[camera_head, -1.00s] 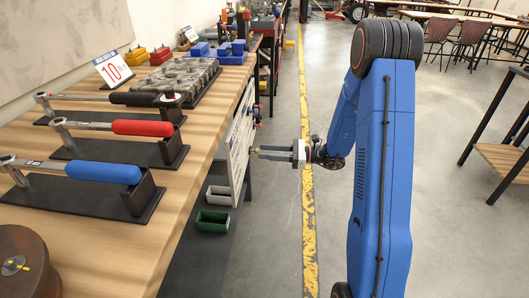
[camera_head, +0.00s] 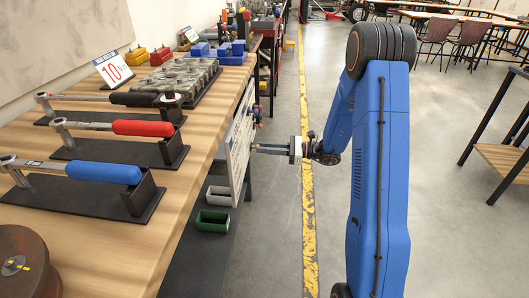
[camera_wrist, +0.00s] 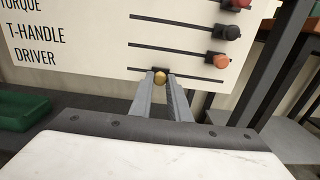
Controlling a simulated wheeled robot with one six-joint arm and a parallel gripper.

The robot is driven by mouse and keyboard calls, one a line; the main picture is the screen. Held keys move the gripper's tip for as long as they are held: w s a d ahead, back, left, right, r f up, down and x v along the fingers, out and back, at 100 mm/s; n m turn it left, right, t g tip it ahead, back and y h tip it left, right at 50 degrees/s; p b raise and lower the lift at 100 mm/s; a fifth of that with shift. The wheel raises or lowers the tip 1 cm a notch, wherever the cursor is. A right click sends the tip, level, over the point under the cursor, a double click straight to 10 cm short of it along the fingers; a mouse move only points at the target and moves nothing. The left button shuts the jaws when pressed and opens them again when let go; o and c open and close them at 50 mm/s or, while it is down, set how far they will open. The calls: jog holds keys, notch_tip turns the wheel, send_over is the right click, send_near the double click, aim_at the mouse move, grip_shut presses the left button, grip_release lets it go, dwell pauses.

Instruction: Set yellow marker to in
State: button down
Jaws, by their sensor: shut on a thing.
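The yellow marker (camera_wrist: 160,77) is a small gold-yellow knob on the lowest slot of a white board (camera_wrist: 95,50) in the wrist view. It sits toward the left part of that slot. My gripper (camera_wrist: 161,80) is shut on it, with one finger on each side. In the head view my gripper (camera_head: 256,148) reaches left to the face of the white board (camera_head: 239,140), which hangs at the bench's side. The marker is too small to make out there.
An orange knob (camera_wrist: 219,61), a black knob (camera_wrist: 228,33) and a red knob sit at the right ends of slots above. Green (camera_head: 212,221) and grey bins stand under the board. Torque wrenches lie on the bench. The aisle floor is clear.

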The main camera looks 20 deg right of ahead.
jog(key=w+d, duration=0.3)
jog(key=w, duration=0.5)
jog(key=shift+w+d, duration=0.35)
jog(key=c, duration=1.7)
grip_release()
jog(key=shift+o, duration=0.2)
jog(key=v, duration=1.7)
jog(key=shift+d, duration=0.2)
jog(key=shift+s, duration=0.1)
